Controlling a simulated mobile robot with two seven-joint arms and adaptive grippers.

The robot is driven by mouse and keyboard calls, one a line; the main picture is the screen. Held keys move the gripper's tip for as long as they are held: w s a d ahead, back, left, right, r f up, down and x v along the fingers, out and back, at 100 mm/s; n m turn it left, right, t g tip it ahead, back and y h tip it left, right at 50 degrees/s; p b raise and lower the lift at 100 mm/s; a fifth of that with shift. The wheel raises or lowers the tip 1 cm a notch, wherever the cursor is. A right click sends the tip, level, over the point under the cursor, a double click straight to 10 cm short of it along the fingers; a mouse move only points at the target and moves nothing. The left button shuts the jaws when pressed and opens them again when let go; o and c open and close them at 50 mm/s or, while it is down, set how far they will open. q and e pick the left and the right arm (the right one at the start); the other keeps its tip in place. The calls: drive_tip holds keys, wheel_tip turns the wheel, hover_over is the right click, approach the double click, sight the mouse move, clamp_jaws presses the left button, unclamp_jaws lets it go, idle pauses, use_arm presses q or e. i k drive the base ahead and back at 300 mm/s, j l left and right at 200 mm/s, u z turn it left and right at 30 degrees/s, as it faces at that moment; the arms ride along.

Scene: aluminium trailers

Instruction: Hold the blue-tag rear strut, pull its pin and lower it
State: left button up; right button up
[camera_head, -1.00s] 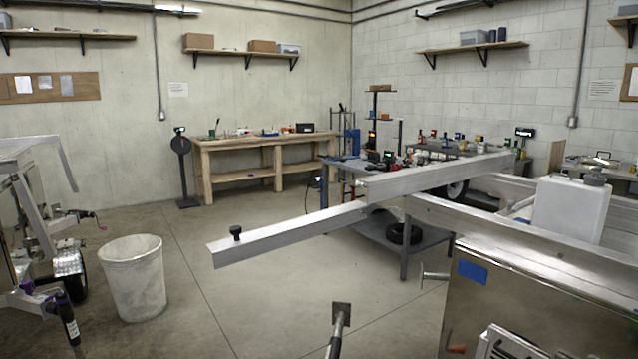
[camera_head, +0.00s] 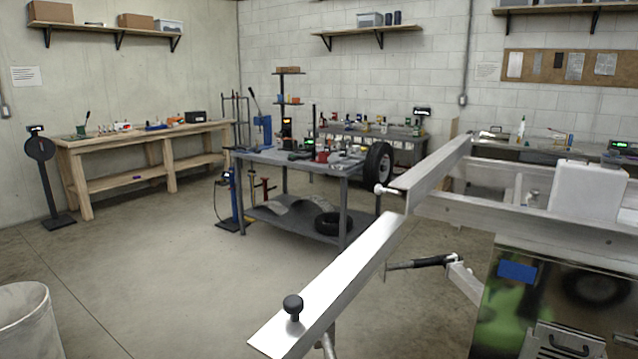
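A blue tag (camera_head: 517,271) is on the shiny metal box at the back of the aluminium trailer, lower right. Another short metal part (camera_head: 327,345) shows under the near beam, cut by the bottom edge.
A long aluminium beam (camera_head: 345,285) with a black knob (camera_head: 293,305) slants across the front. A white bin (camera_head: 28,318) stands lower left. A steel work table (camera_head: 300,160) and a wooden bench (camera_head: 130,140) stand behind. The floor between bin and beam is clear.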

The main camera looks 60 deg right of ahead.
sight(377, 189)
drive_tip(key=i+z, duration=0.3)
drive_tip(key=z, duration=0.15)
drive_tip(key=i+z, duration=0.4)
drive_tip(key=i+j+z, duration=0.15)
drive_tip(key=z, duration=0.3)
drive_tip(key=i+j+z, duration=0.25)
drive_tip(key=z, duration=0.2)
drive_tip(key=i+z, duration=0.2)
drive_tip(key=z, duration=0.25)
drive_tip(key=i+j+z, duration=0.2)
drive_tip(key=z, duration=0.25)
drive_tip(key=i+j+z, duration=0.15)
drive_tip(key=z, duration=0.3)
drive_tip(key=i+j+z, duration=0.15)
drive_tip(key=z, duration=0.35)
drive_tip(key=j, duration=0.1)
